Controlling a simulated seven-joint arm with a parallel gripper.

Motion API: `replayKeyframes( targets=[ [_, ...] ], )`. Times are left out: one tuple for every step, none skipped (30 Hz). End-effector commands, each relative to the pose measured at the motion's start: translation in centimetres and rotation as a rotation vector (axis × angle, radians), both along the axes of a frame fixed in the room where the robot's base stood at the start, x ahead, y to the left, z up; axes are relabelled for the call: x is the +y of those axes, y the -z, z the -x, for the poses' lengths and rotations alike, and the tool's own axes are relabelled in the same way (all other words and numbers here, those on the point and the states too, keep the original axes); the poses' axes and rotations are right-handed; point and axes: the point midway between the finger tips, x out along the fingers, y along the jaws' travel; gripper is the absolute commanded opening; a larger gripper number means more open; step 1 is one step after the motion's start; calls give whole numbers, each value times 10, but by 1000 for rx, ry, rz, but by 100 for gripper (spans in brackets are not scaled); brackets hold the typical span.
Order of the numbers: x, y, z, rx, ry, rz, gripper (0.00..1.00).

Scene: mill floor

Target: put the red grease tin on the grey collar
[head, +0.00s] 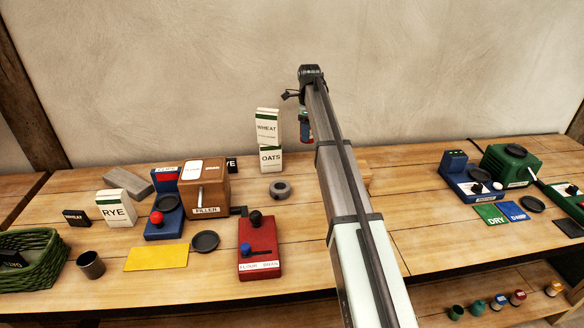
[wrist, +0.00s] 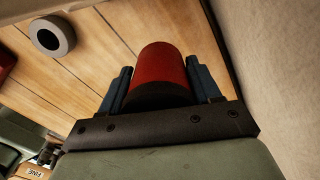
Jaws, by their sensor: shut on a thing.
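The red grease tin (wrist: 162,66) is between the two blue fingers of my gripper (wrist: 159,75) in the wrist view. My gripper is shut on it. In the head view my gripper (head: 305,120) is raised in front of the wall, and a little red of the tin shows there, mostly hidden by the arm. The grey collar (head: 279,198) lies on the table, lower than my gripper and a little to its left. In the wrist view the collar (wrist: 66,48) is a ring with a dark hole, at upper left, apart from the tin.
A WHEAT carton (head: 267,127) stands on an OATS carton (head: 270,158) close behind the collar, near my gripper. The brown FILLER box (head: 214,190) and a red block with knobs (head: 259,252) stand left of the collar. Bare table lies around the collar's front.

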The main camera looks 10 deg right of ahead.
Motion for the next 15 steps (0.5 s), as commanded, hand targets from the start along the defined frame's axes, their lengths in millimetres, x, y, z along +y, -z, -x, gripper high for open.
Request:
replayKeyframes(
  targets=[
    [13,-3,18,-1,8,-1,21],
    [19,-5,26,0,18,-1,21],
    [30,-7,38,-1,30,-1,21],
    [37,-9,47,-1,39,-1,21],
    [45,-11,57,-1,51,-1,21],
    [54,-14,69,-1,65,-1,21],
    [62,-15,78,-1,74,-1,21],
    [68,-17,87,-1,86,-1,21],
    [76,-18,98,-1,99,-1,21],
    [82,-20,106,-1,108,-1,21],
    [87,-21,113,-1,118,-1,21],
    [94,-23,123,-1,130,-1,21],
    [98,-24,129,-1,137,-1,21],
    [102,-25,135,-1,144,-1,21],
    [106,-26,142,0,154,-1,21]
  ],
)
